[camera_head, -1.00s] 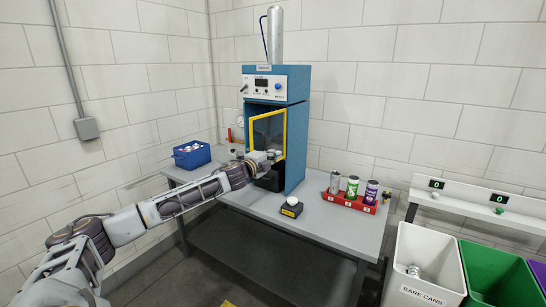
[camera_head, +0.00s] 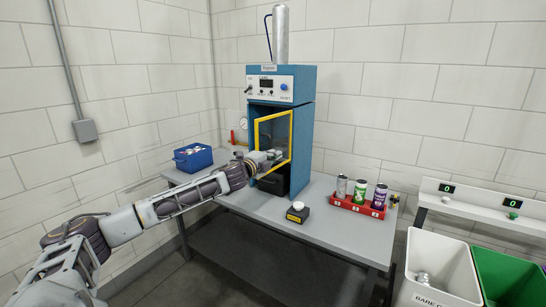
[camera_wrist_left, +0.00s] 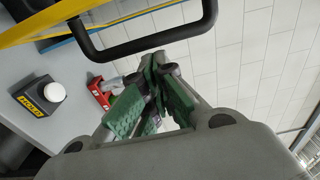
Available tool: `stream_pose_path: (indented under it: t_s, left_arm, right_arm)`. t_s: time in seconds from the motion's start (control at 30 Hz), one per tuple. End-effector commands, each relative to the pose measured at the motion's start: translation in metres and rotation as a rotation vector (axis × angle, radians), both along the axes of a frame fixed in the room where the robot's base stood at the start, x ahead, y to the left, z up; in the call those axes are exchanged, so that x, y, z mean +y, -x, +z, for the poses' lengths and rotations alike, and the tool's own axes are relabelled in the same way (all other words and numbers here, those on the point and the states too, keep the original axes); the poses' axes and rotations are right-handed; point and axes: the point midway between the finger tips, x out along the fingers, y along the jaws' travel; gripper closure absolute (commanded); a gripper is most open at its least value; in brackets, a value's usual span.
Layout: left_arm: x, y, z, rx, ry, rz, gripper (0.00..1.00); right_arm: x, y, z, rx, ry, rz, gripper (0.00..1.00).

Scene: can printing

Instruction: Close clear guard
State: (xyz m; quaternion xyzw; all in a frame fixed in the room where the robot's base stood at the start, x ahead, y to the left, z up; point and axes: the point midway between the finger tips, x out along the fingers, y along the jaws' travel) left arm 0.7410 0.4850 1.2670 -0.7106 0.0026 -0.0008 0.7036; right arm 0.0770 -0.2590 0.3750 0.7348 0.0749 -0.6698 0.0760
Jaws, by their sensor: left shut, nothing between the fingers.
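The clear guard (camera_head: 273,135) is a see-through panel in a yellow frame on the front of the blue machine (camera_head: 305,130). It stands at an angle to the front and looks partly open. My left gripper (camera_head: 272,157) is at the lower part of the guard in the head view, where details are small. In the left wrist view the yellow frame (camera_wrist_left: 40,22) and its black handle (camera_wrist_left: 150,46) lie just beyond the left gripper's green-padded fingers (camera_wrist_left: 155,88). The fingers are together and empty. Whether they touch the handle cannot be told. My right gripper is out of view.
A black button box (camera_head: 297,213) with a white button sits on the grey table (camera_head: 330,235). A red rack (camera_head: 357,206) with three cans stands to the right. A blue bin (camera_head: 193,160) is behind my left arm. Sorting bins (camera_head: 440,265) stand at right.

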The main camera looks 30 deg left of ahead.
Motion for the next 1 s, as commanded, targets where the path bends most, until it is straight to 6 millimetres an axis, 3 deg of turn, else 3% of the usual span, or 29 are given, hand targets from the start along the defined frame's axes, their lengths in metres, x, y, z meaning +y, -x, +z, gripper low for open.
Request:
stream_pose_path:
  t_s: [0.47,1.0]
  left_arm:
    - [0.004,0.002,0.000,-0.001,0.000,0.002,1.00]
    - [0.031,0.013,-0.001,0.000,-0.002,0.016,1.00]
  right_arm:
    - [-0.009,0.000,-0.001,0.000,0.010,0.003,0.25]
    - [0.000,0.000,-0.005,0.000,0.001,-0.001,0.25]
